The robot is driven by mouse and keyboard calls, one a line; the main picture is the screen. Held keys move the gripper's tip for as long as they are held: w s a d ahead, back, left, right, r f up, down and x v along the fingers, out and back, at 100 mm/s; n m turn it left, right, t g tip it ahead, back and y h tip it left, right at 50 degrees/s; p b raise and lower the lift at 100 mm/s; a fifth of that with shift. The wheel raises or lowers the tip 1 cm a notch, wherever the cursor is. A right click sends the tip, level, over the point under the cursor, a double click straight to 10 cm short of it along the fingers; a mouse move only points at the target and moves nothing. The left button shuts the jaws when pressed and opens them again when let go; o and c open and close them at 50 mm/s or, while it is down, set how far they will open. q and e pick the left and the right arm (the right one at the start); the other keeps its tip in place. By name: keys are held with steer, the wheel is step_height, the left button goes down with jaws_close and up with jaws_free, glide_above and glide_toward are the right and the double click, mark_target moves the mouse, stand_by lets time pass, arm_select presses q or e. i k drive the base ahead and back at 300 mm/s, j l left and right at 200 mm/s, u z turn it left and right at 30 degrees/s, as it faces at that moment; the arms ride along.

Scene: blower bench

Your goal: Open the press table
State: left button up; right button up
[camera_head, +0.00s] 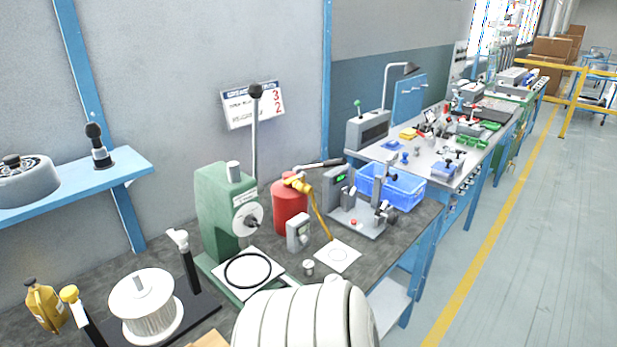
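A green press (222,215) stands on the dark bench top in the middle of the view, with a tall upright lever (255,130) ending in a black knob. On its base lies a white square plate with a black ring (248,271), which looks like the press table. I cannot tell from this view whether the table is open or closed. A large white ribbed rounded shape (305,318) at the bottom edge hides the front of the press base. Neither of my grippers is in view.
A black plate with a white ribbed cylinder (148,307) and upright handles stands to the left of the press. A red canister (289,208), a small grey device (298,233) and a blue bin (390,187) stand to the right. A blue shelf (120,172) juts from the wall.

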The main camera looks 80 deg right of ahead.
mark_target(249, 273)
steer(key=z, duration=0.45)
steer(key=l+z, duration=0.1)
steer(key=z, duration=0.85)
steer(key=l+z, duration=0.1)
steer(key=z, duration=0.35)
